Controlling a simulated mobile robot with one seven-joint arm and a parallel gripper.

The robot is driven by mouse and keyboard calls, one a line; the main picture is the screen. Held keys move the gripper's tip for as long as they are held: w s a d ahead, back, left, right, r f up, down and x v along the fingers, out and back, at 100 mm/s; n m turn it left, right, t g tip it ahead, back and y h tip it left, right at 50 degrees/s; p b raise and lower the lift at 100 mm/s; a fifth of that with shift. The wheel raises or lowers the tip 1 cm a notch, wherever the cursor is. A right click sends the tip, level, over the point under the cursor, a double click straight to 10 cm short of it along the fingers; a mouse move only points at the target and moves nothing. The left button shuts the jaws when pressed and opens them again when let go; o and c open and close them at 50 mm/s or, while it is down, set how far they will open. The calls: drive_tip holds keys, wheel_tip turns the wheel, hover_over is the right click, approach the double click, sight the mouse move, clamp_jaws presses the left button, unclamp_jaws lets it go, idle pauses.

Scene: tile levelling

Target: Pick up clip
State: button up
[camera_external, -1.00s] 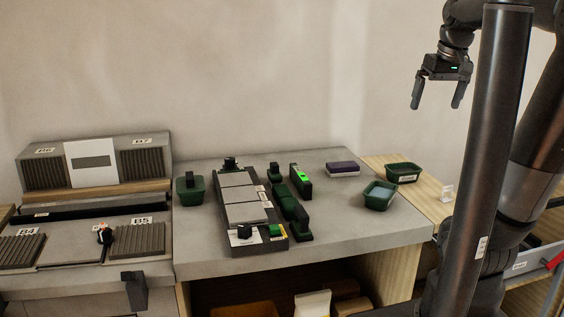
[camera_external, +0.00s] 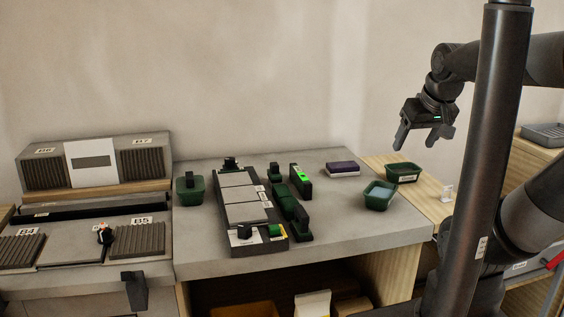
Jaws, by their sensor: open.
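My gripper (camera_external: 425,138) is open and empty. It hangs in the air at the upper right, above the right end of the grey worktop, fingers pointing down. I cannot tell for sure which small part is the clip. A green bin (camera_external: 380,196) on the right of the worktop holds something pale. A second dark green bin (camera_external: 403,173) stands behind it. A third green bin (camera_external: 190,190) at the left holds a dark part. A dark tray (camera_external: 224,183) with light tiles lies mid-worktop. Several dark green and black blocks (camera_external: 284,203) stand beside it.
A purple-topped block (camera_external: 343,168) lies at the back. A black tool with a bright green patch (camera_external: 300,180) stands near the tray. A grey ribbed station (camera_external: 92,172) fills the left. Bare worktop lies at the front right.

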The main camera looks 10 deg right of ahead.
drive_tip(key=shift+c, duration=0.7)
drive_tip(key=n+g, duration=0.1)
drive_tip(key=g, duration=0.5)
hover_over(448, 188)
wheel_tip(448, 188, down, 10)
drive_tip(key=r, duration=0.1)
drive_tip(key=f, duration=1.1)
drive_tip(key=shift+w+d+f, duration=0.1)
drive_tip(key=shift+w, duration=0.1)
